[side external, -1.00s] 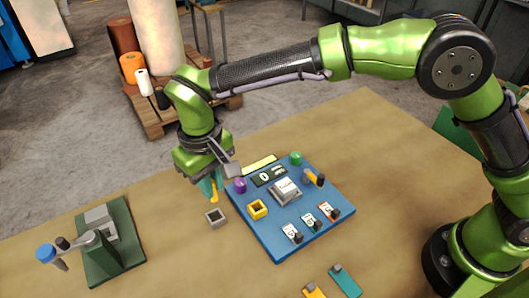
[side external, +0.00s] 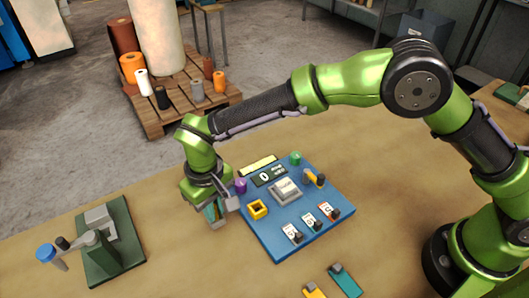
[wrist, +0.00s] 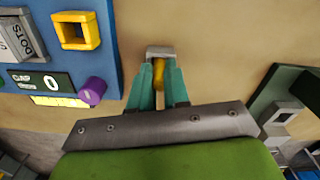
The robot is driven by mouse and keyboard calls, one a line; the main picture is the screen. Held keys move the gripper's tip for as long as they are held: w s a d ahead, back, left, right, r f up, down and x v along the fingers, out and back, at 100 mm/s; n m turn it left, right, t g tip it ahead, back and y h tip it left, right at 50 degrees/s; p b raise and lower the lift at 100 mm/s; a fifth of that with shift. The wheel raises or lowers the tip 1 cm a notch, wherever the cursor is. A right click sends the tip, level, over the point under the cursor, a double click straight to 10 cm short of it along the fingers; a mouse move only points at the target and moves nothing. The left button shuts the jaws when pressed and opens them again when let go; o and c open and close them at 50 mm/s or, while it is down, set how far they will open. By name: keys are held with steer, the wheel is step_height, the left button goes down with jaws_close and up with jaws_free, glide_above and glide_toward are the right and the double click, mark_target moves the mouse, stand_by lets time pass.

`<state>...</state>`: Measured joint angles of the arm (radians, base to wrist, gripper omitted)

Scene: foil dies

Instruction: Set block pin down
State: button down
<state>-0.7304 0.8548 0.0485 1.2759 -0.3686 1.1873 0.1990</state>
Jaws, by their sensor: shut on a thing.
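My gripper (side external: 213,212) points down at the left of the blue board. In the wrist view its teal fingers (wrist: 158,82) are shut on a yellow pin (wrist: 158,74), which I take to be the block pin.
The blue board (side external: 282,240) carries a yellow square socket (side external: 257,209), a purple knob (side external: 240,186), a green knob (side external: 295,158), a small display and several cards. A green-based press (side external: 113,245) stands at the left. Bare table lies between.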

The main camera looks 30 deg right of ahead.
steer(key=shift+f, duration=0.15)
steer(key=c, duration=1.1)
jaws_free()
